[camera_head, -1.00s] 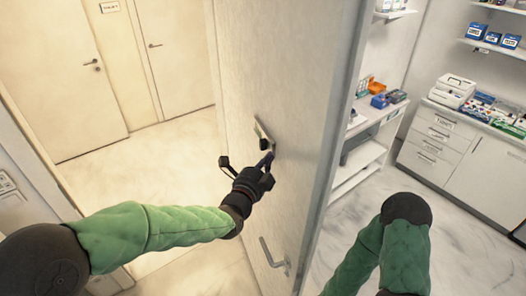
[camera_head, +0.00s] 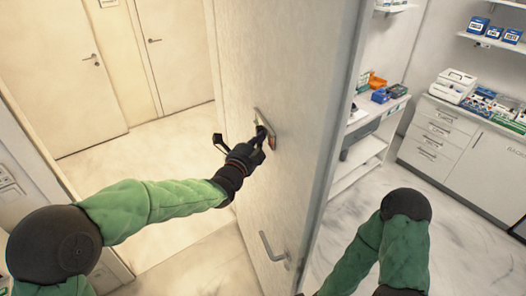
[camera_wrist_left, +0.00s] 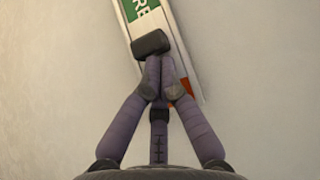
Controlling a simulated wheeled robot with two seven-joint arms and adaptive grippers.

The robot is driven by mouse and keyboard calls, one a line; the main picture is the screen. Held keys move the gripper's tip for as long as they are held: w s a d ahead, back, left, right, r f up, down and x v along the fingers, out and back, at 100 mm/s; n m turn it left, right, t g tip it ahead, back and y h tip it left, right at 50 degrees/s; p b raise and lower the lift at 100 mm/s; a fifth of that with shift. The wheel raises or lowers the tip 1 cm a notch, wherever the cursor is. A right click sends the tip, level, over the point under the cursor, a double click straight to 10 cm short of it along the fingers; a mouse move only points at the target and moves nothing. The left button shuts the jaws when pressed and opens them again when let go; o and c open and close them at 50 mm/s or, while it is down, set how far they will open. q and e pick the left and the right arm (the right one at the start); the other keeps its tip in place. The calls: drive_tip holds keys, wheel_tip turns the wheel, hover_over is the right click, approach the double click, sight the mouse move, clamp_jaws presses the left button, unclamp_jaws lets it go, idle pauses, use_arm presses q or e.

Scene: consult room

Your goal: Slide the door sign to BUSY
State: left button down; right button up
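The door sign (camera_head: 271,139) is a narrow pale plate on the face of the open door. In the left wrist view the sign (camera_wrist_left: 178,52) runs up to the top edge, with a green field, white letters ending in "RE" and a small red-orange patch low down. A dark block, seemingly the slider knob (camera_wrist_left: 152,43), sits across it. My left gripper (camera_head: 262,133) is at the sign; its fingers (camera_wrist_left: 156,80) are together, tips right at the block's lower side. Whether they touch it I cannot tell. My right arm shows at lower right; its gripper is out of view.
The door (camera_head: 300,70) stands edge-on between a corridor and the consult room. Shelves and a drawer cabinet (camera_head: 440,140) stand to the right. The corridor floor at left is clear.

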use_arm(q)
drive_tip(key=w+b, duration=0.1)
drive_tip(key=w+a, duration=0.1)
drive_tip(key=w, duration=0.1)
drive_tip(key=w+a+b, duration=0.1)
drive_tip(key=w, duration=0.1)
drive_tip(key=shift+w+b, duration=0.15)
drive_tip(key=shift+b, duration=0.15)
drive_tip(key=shift+a, duration=0.1)
